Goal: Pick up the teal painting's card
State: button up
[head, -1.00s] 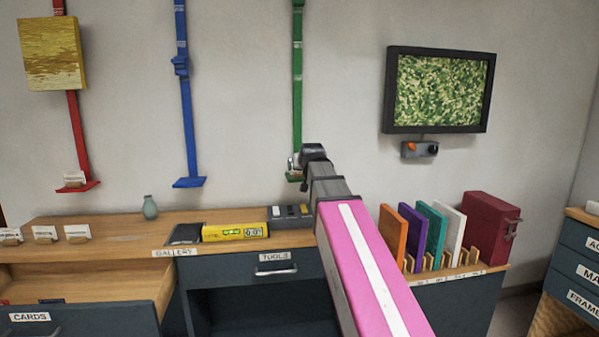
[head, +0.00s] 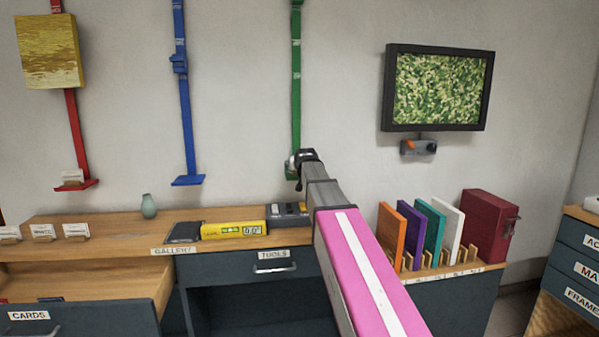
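Several small white cards in wooden holders stand at the left of the wooden counter, among them a left card (head: 9,233), a middle card (head: 43,231) and a right card (head: 76,230). Their writing is too small to read surely, so I cannot tell which is the teal painting's card. A teal panel (head: 432,226) stands in the slotted rack at right, between a purple and a white one. My gripper (head: 297,166) is at the far end of my pink and grey arm, near the foot of the green rail; its fingers are too small and partly hidden to judge.
The open drawer labelled CARDS (head: 80,316) juts out at lower left. A small vase (head: 148,206), a yellow level (head: 233,230) and a grey box (head: 288,214) stand on the counter. Another card (head: 72,176) sits on the red rail's ledge, below a yellow painting (head: 50,51).

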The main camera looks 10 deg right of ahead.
jog(key=c, duration=0.6)
jog(key=shift+o, duration=0.2)
jog(key=shift+r, duration=0.1)
